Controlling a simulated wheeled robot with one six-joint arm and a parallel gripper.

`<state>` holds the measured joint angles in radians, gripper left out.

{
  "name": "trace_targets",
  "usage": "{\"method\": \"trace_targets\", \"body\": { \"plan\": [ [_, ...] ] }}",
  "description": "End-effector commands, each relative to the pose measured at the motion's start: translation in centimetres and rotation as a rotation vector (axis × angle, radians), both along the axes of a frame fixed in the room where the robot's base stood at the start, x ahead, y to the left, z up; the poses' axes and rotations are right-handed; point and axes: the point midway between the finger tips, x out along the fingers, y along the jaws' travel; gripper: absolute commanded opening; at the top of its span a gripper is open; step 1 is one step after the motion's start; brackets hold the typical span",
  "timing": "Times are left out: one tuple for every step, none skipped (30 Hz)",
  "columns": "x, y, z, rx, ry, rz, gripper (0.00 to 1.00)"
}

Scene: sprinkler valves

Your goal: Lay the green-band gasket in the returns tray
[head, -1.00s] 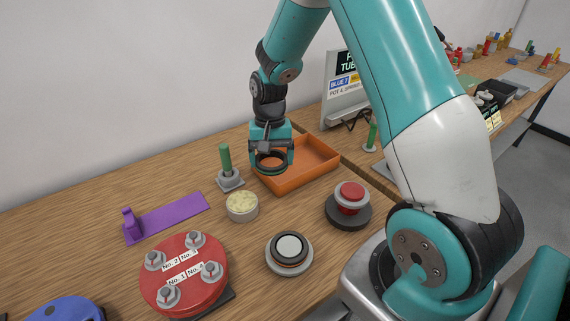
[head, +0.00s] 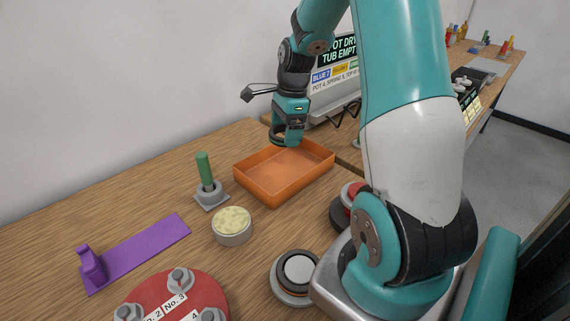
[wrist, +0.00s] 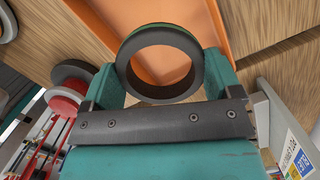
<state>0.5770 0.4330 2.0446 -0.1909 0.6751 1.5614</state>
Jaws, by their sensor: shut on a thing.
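My gripper (head: 288,134) is shut on a dark ring, the green-band gasket (wrist: 160,37). A thin green line shows on the ring in the wrist view, and the ring sits between the two fingers. The returns tray, an orange open tray (head: 272,198), lies on the wooden bench and looks empty. In the head view the gripper and ring are above the tray's back edge, apart from its floor. The wrist view shows the orange tray (wrist: 125,14) beyond the ring.
A green peg on a grey base (head: 205,172) and a round tub (head: 232,228) stand left of the tray. A sign (head: 335,82) stands behind it. A red button (head: 349,194) and a white-topped round device (head: 298,268) are in front. A purple holder (head: 140,243) lies left.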

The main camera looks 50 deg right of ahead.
Motion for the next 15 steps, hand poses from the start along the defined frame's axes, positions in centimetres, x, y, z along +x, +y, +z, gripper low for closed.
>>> {"method": "trace_targets", "body": {
  "plan": [
    [-0.1, 0.0, -1.6, 0.004, 0.005, 0.0, 0.6],
    [-0.1, 0.1, -2.4, 0.004, 0.006, 0.0, 0.6],
    [-0.1, 0.0, -3.4, 0.003, 0.006, -0.001, 0.6],
    [-0.1, 0.0, -4.0, 0.003, 0.006, -0.001, 0.6],
    [-0.1, 0.0, -4.6, 0.002, 0.005, 0.0, 0.6],
    [-0.1, 0.0, -5.3, 0.002, 0.004, 0.0, 0.6],
    [0.0, -0.1, -5.7, 0.001, 0.002, -0.001, 0.6],
    [-0.1, -0.1, -6.1, 0.001, 0.003, -0.001, 0.6],
    [-0.1, -0.2, -6.4, 0.001, 0.001, -0.002, 0.6],
    [0.0, -0.2, -6.6, -0.001, 0.0, -0.002, 0.6],
    [0.0, -0.2, -6.7, -0.001, 0.0, -0.002, 0.6],
    [-0.1, -0.2, -7.0, 0.0, 0.0, -0.002, 0.6],
    [-0.1, -0.2, -7.2, 0.001, 0.001, -0.002, 0.6],
    [-0.1, -0.2, -7.5, 0.001, 0.001, -0.002, 0.6],
    [-0.1, -0.1, -8.0, 0.001, 0.001, -0.002, 0.6]
  ]
}}
